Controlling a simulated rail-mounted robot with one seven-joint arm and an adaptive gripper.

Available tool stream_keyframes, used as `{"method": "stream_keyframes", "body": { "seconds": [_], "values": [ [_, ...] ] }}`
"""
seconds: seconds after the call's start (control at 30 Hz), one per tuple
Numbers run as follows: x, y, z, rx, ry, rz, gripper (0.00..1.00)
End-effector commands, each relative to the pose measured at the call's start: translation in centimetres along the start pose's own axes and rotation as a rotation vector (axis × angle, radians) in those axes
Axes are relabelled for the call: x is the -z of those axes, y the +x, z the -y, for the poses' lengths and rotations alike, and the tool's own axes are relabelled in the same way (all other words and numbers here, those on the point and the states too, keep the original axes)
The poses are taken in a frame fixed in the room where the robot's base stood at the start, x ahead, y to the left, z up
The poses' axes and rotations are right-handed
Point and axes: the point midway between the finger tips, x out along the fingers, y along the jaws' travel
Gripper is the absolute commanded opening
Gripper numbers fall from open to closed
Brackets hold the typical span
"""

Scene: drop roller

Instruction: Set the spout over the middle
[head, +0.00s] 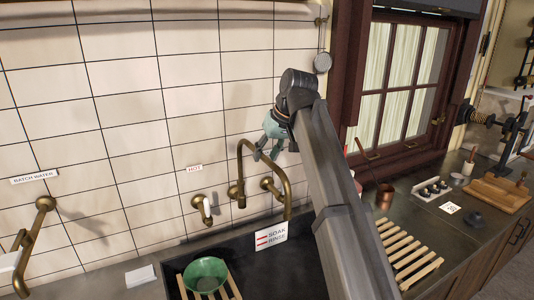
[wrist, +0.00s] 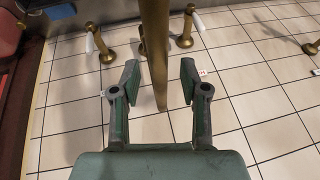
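The brass gooseneck spout (head: 240,165) rises from the tiled wall and arches to the right, its end hanging over the dark sink (head: 290,270). My gripper (head: 267,153) is at the arch, fingers pointing down and left. In the wrist view the spout (wrist: 155,40) runs between the two fingers of my gripper (wrist: 160,80). The fingers are open, with a visible gap on each side of the spout. A white sign reading SOAK and RINSE (head: 271,237) stands at the sink, below the spout's end.
A green bowl (head: 205,274) sits on a wooden rack at the sink's left. Brass taps (head: 202,207) flank the spout. Another wall spout (head: 35,235) is at far left. A slatted wooden rack (head: 405,250) and copper cup (head: 385,195) lie to the right.

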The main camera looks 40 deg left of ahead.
Motion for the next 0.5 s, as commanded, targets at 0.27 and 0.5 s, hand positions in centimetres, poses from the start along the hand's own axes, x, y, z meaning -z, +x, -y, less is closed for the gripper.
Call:
{"method": "stream_keyframes", "body": {
  "seconds": [0.27,0.5],
  "values": [
    [0.1,-1.8,-0.1,-0.001,0.001,-0.001,0.44],
    [0.2,-6.2,0.0,-0.001,0.0,-0.003,0.44]
  ]
}}
